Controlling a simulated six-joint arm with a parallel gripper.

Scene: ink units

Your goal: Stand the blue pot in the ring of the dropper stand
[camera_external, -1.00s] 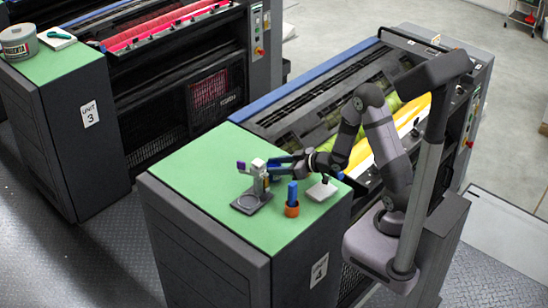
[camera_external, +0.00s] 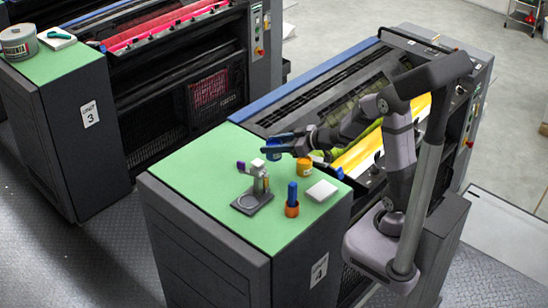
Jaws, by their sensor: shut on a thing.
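The dropper stand (camera_external: 262,187) stands on the green top, with a dark base, a short post, a white block on top and a purple piece at its left. Its ring (camera_external: 247,202) lies low over the base at the front left and looks empty. My gripper (camera_external: 273,147) is behind and above the stand, with its blue fingers pointing left. It is shut on the blue pot (camera_external: 273,156), which shows small under the fingers and is partly hidden by them. The pot is apart from the ring.
A yellow-orange pot (camera_external: 304,166) stands under my wrist, right of the stand. An orange cup (camera_external: 292,209) with a blue upright piece (camera_external: 292,191) stands at the front, and a white block (camera_external: 321,191) lies right of it. The green top (camera_external: 195,180) is clear on the left.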

